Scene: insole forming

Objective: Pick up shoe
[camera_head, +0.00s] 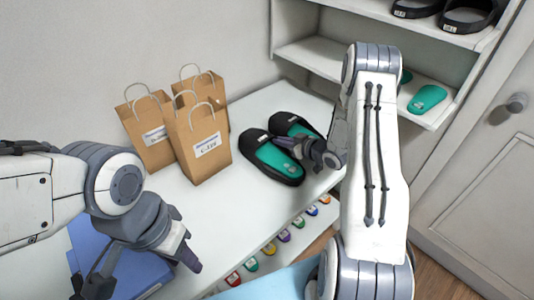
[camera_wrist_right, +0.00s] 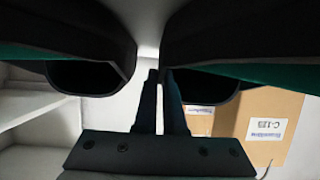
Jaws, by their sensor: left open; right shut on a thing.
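Two black slippers with green insoles lie side by side on the white table in the head view, a front shoe (camera_head: 272,160) and a rear shoe (camera_head: 290,125). My right gripper (camera_head: 318,152) is at their right ends and shut on a shoe; its arm hides part of that spot. In the right wrist view, the fingers (camera_wrist_right: 160,82) come together at the gap between the two dark shoes (camera_wrist_right: 70,35), and I cannot tell which shoe's edge is between them. My left gripper (camera_head: 140,274) is open and empty, low at the left, apart from the shoes.
Several brown paper bags (camera_head: 199,145) stand left of the shoes. A shelf (camera_head: 310,55) at the back right holds a green insole (camera_head: 428,98) and black sandals (camera_head: 468,15). A blue box (camera_head: 140,272) lies below the left gripper.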

